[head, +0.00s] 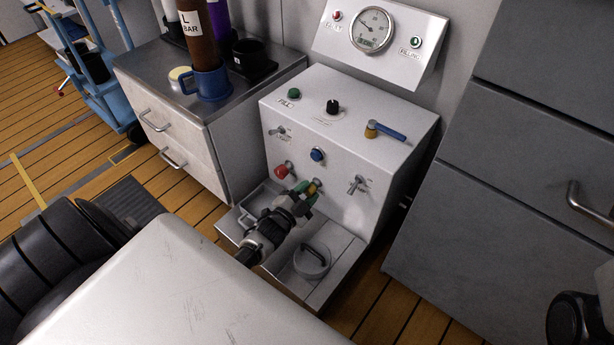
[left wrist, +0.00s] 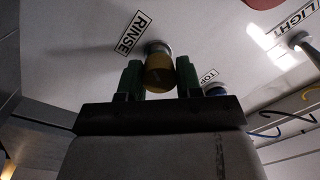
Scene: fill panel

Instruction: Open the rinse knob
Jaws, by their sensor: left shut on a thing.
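The rinse knob is a yellow-brown round knob (left wrist: 160,73) on the white panel, with the RINSE label (left wrist: 130,32) beside it in the left wrist view. In the head view, the knob (head: 316,184) shows low on the front of the white fill panel box (head: 345,110), partly hidden by my gripper. My left gripper (head: 306,190) has green fingertips, one on each side of the knob, and is shut on it. The fingertips also show in the left wrist view (left wrist: 160,82). My right gripper's fingers are not in view.
A red knob (head: 283,171) sits left of the gripper, a blue knob (head: 317,154) above and a metal lever (head: 357,185) to the right. A tray with a round-lidded part (head: 312,262) lies below. A drawer cabinet (head: 180,130) stands left, a grey cabinet (head: 500,190) right.

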